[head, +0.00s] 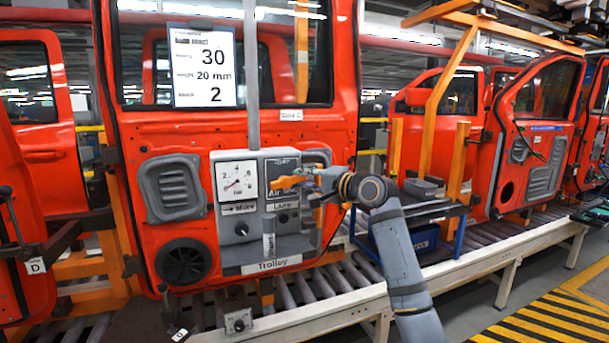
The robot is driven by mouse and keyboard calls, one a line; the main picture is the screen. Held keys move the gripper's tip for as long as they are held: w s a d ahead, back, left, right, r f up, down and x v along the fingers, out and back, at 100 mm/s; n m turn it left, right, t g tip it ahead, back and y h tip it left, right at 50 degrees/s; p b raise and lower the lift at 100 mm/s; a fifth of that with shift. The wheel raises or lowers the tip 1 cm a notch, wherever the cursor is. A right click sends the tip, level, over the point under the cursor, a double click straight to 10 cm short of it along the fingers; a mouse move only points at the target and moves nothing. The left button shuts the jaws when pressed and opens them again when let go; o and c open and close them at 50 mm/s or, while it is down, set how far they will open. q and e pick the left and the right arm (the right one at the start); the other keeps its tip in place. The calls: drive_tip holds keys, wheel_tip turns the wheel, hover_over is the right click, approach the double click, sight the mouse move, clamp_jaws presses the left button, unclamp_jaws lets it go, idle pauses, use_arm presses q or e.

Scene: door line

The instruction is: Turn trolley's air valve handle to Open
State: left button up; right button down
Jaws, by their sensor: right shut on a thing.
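The trolley's grey control panel (255,250), labelled "Trolley" at its foot, stands in front of an orange-red door. An air valve with an "Air" label sits on its right half, below a "Type" plate. Its orange handle (287,182) points left and lies roughly level. My right gripper (306,180) comes in from the right and is shut on the handle, covering part of the valve and its lettering. I cannot read the handle's marked position. My left gripper is not in view.
A pressure gauge (237,181) and a black knob (241,229) are left of the valve. A sign (203,68) hangs above on the door. A roller conveyor (340,287) runs below. A blue bin (422,238) stands at right; striped floor (540,320) is clear.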

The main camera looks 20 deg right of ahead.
sight(281, 169)
drive_tip(key=r+n+h+p, duration=0.1)
drive_tip(key=n+p, duration=0.1)
drive_tip(key=p, duration=0.1)
drive_tip(key=a+r+n+g+h+p, duration=0.1)
drive_tip(key=n+p, duration=0.1)
drive_tip(key=p, duration=0.1)
drive_tip(key=a+r+n+g+h+p, duration=0.1)
drive_tip(key=n+p, duration=0.1)
drive_tip(key=p, duration=0.1)
drive_tip(key=shift+r+n, duration=0.25)
drive_tip(key=shift+n, duration=0.05)
drive_tip(key=shift+a+r+n+h+p, duration=0.2)
drive_tip(key=shift+a+n+h+p, duration=0.5)
drive_tip(key=shift+n+p, duration=0.45)
drive_tip(key=shift+s+a+n+h+p, duration=0.1)
drive_tip(key=shift+a+n+h+p, duration=0.25)
drive_tip(key=shift+n+h, duration=0.3)
drive_tip(key=shift+a+n+h+p, duration=0.3)
drive_tip(key=shift+n+h, duration=0.15)
drive_tip(key=shift+n, duration=0.25)
drive_tip(key=c, duration=1.2)
unclamp_jaws()
